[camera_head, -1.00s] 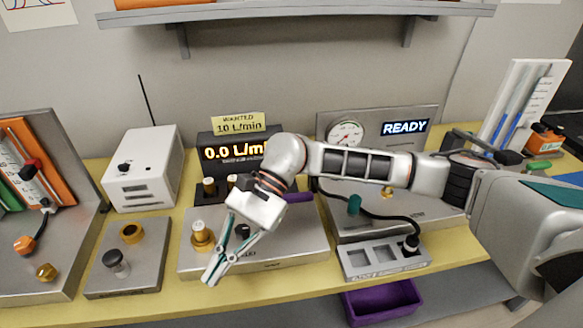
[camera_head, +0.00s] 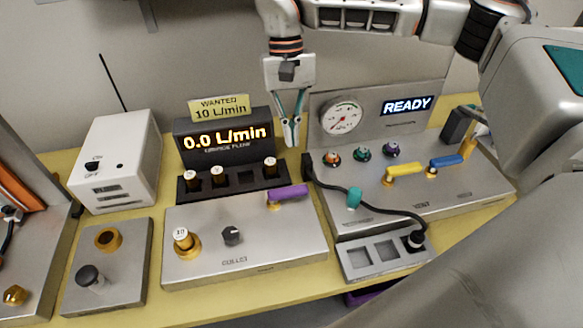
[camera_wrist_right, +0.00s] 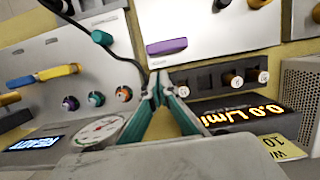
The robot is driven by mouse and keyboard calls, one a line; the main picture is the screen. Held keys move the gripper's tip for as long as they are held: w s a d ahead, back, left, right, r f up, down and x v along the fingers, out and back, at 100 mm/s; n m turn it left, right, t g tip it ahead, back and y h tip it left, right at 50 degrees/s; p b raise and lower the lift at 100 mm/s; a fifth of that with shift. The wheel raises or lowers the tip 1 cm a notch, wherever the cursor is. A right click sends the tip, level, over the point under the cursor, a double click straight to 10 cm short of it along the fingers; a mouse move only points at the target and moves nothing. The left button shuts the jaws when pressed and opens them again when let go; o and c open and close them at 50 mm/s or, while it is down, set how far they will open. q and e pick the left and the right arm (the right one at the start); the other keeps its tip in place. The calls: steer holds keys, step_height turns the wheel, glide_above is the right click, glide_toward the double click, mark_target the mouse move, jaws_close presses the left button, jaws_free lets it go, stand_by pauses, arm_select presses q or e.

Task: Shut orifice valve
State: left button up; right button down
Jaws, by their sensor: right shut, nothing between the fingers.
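The middle metal panel (camera_head: 205,220) carries a purple lever handle (camera_head: 287,193) on a brass stem at its back right, lying roughly along the panel's length. The same panel has a brass fitting with a white-topped plug (camera_head: 182,240) and a black knob (camera_head: 232,235). I cannot read clearly which part is labelled as the orifice valve. My right gripper (camera_head: 291,140) is shut and empty, pointing down above and behind the purple lever, apart from it. In the right wrist view its fingertips (camera_wrist_right: 160,82) are beside the lever (camera_wrist_right: 166,46), not touching it. My left gripper is out of view.
The flow display (camera_head: 225,140) reads 0.0 L/min under a "WANTED 10 L/min" note (camera_head: 219,107). A rack (camera_head: 245,180) of plugs stands before it. The right panel (camera_head: 345,185) has yellow (camera_head: 405,168) and blue (camera_head: 447,161) levers. A black hose (camera_head: 380,212) runs across it.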

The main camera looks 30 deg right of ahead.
mark_target(288, 194)
steer(key=shift+s, duration=0.1)
steer(key=x, duration=1)
steer(key=shift+a, duration=0.1)
